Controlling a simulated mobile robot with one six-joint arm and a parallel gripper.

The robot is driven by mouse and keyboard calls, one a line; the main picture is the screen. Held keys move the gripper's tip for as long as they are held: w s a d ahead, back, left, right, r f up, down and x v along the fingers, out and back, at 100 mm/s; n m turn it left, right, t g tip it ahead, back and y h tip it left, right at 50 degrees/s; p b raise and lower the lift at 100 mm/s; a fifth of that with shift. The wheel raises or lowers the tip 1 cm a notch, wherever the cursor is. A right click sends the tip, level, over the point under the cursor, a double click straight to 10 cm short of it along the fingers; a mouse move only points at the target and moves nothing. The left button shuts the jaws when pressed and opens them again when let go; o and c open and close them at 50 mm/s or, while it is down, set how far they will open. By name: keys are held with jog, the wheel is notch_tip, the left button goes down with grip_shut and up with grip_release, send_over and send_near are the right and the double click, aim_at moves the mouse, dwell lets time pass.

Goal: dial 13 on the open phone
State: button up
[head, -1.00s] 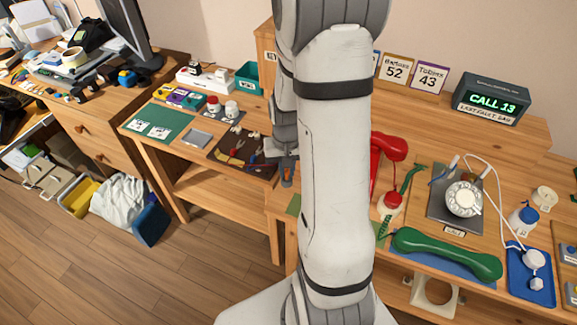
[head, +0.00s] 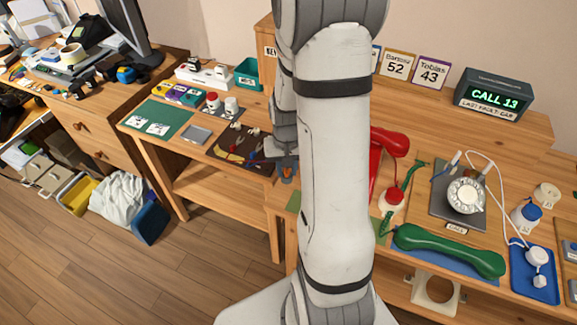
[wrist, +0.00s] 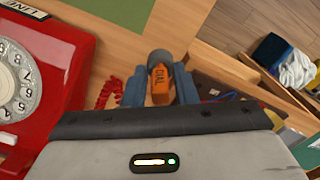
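My gripper (wrist: 160,90) is shut on an orange tool (wrist: 159,84) marked DIAL, which has a grey-blue round end. In the head view the gripper hangs left of my arm, near the gap between two tables, with a bit of the orange tool (head: 287,171) showing. A white rotary dial (head: 466,195) sits on a grey plate (head: 442,205) at the right. A green handset (head: 450,250) lies in front of it. A red phone with a dial (wrist: 40,85) is at the left of the wrist view; its red handset (head: 390,141) is partly behind my arm.
A dark display (head: 493,97) reads CALL 13. A white cord runs from the dial area to a blue tray (head: 533,283). A bottle with a blue cap (head: 526,216) stands right of the dial. Pliers lie on a dark mat (head: 225,163) on the left table.

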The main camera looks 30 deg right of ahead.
jog(key=shift+o, duration=1.3)
jog(key=shift+r, duration=0.15)
notch_tip(320, 180, up, 8)
jog(key=shift+f, duration=0.25)
jog(key=shift+r, duration=0.1)
jog(key=s+a+r+n+t, duration=0.2)
jog(key=s+a+r+n, duration=0.2)
jog(key=s+a+r, duration=0.7)
jog(key=shift+s+a+r+t, duration=0.2)
jog(key=shift+s+r+t, duration=0.1)
jog(key=shift+s, duration=0.15)
